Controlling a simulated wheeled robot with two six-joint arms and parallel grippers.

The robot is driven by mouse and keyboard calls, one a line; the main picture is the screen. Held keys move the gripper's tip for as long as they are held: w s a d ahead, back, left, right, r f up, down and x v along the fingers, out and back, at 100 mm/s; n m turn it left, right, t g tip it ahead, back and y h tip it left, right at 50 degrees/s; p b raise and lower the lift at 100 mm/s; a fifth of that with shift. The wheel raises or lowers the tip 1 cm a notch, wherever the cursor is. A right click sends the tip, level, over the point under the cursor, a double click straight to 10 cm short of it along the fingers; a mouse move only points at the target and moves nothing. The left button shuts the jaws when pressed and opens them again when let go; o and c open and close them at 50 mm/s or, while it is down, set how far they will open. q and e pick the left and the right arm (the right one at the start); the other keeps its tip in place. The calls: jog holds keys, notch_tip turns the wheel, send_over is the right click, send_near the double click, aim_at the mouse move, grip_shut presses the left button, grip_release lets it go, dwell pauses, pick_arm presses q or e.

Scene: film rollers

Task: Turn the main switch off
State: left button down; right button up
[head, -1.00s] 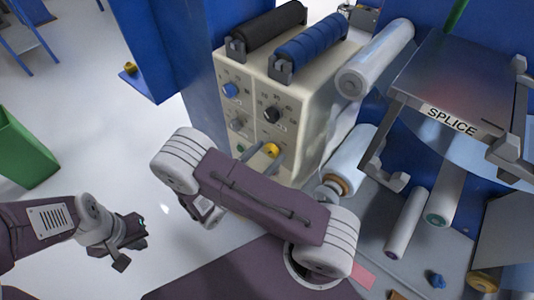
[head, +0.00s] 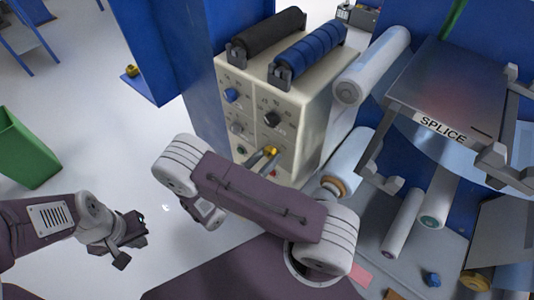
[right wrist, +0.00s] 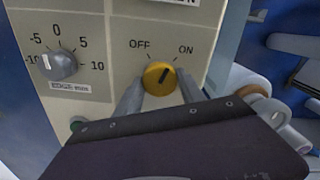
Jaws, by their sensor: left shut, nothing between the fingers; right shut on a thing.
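The main switch is a yellow knob (right wrist: 158,72) low on the cream control box (head: 303,138), between the printed words OFF on the left and ON on the right. Its dark pointer mark slants up and right, toward ON. The knob also shows in the head view (head: 270,150). My right gripper (right wrist: 160,88) is shut on the knob, one finger on each side. My left gripper (head: 135,232) is shut and empty, low over the white floor, far left of the box.
Other knobs on the box are a blue one (head: 231,95), a black one (head: 271,119) and a grey one (right wrist: 58,64). A green button (right wrist: 77,124) sits lower left of the switch. Rollers and a SPLICE table (head: 440,85) stand at the right.

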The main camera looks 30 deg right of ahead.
jog(key=n+p, duration=0.2)
jog(key=n, duration=0.3)
jog(key=shift+r+n+p, duration=0.1)
jog(key=shift+n+p, duration=0.2)
jog(key=shift+p, duration=0.1)
jog(key=n+p, duration=0.1)
jog(key=n, duration=0.3)
jog(key=shift+n, duration=0.4)
jog(key=shift+n+p, duration=0.3)
jog(key=o, duration=1.4)
jog(key=shift+c, duration=0.2)
jog(key=b+v, duration=0.2)
jog(key=v, duration=0.7)
